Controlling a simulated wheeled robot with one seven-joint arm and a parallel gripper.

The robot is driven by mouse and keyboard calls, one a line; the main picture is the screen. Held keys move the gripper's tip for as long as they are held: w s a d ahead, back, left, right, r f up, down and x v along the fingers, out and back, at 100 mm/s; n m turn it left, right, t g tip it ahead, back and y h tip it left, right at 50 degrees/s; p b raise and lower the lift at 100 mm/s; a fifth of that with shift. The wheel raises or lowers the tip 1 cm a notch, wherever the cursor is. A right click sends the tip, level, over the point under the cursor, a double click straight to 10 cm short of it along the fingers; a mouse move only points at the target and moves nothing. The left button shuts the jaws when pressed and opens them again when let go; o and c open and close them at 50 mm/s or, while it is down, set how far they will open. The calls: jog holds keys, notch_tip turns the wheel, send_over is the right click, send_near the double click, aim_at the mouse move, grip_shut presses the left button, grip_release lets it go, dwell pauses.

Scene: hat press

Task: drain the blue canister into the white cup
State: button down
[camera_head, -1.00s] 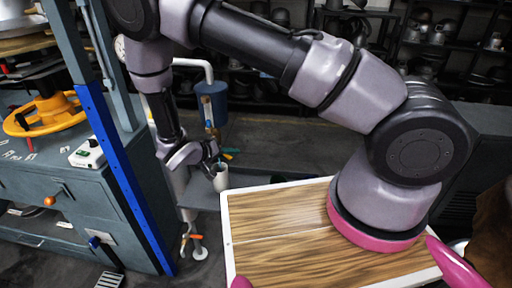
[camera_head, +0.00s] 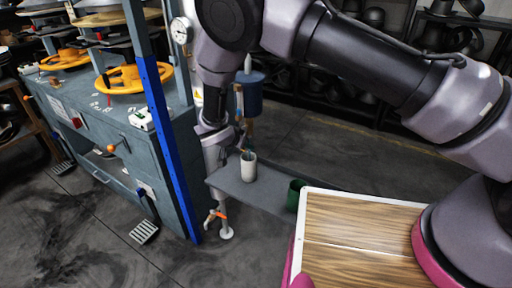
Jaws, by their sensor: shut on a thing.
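The blue canister (camera_head: 249,92) is mounted upright at mid picture, behind my arm. A brass-coloured fitting hangs below it, partly hidden by my gripper. The white cup (camera_head: 249,169) is upright below the canister, over the grey shelf (camera_head: 272,194); I cannot tell whether its base touches the shelf. My gripper (camera_head: 243,150) is just left of and above the cup, with dark fingers at its rim, and looks shut on it. The fingertips are small and partly hidden. No liquid shows.
A dark green container (camera_head: 297,195) stands at the shelf's right end. A wood-topped white tray (camera_head: 358,235) is at the lower right. A blue post (camera_head: 167,150) and a grey machine bench with yellow wheels (camera_head: 134,79) stand left. The floor at lower left is mostly clear.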

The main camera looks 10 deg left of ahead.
jog(key=shift+a, duration=0.15)
dwell(0.4)
jog(key=c, duration=0.8)
grip_release()
jog(key=shift+o, duration=0.2)
jog(key=v, duration=1)
jog(key=shift+s+r, duration=0.3)
jog(key=shift+r, duration=0.05)
